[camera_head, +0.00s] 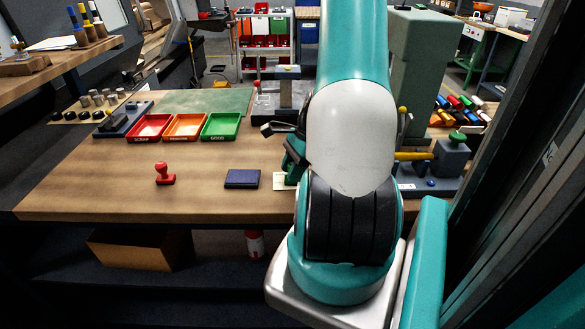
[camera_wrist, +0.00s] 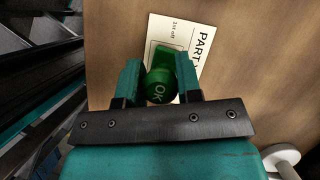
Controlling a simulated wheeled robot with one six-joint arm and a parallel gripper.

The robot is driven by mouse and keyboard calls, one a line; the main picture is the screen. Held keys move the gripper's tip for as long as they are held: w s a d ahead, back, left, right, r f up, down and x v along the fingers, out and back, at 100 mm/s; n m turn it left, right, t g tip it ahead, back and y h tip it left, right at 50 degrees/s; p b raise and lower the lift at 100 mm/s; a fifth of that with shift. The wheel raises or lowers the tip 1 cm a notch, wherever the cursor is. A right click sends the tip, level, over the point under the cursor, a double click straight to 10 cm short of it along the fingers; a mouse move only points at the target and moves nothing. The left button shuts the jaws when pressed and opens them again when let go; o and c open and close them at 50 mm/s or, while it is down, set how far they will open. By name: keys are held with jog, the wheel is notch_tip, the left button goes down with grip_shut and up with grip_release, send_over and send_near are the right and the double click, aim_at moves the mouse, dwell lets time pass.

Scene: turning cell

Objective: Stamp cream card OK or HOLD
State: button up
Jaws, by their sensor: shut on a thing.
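A green stamp marked OK (camera_wrist: 160,86) is between the fingers of my gripper (camera_wrist: 158,64) in the wrist view, and the gripper is shut on it. The cream card (camera_wrist: 203,30) lies on the wooden table beyond and beneath the stamp, with printed text showing. The stamp overlaps part of the card in that view; I cannot tell whether it touches it. In the head view, the card (camera_head: 280,181) shows beside my gripper (camera_head: 291,163), partly hidden by my arm. A red stamp (camera_head: 165,175) stands upright at the left, and a dark blue ink pad (camera_head: 242,179) lies between it and the card.
Red (camera_head: 150,128), orange (camera_head: 186,127) and green (camera_head: 221,127) trays stand in a row behind. A grey fixture with a green knob (camera_head: 457,136) stands at the right. The table (camera_head: 100,190) is clear around the red stamp.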

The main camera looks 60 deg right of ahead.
dwell(0.6)
notch_tip(320, 180, up, 7)
jog(key=p, duration=0.7)
dwell(0.6)
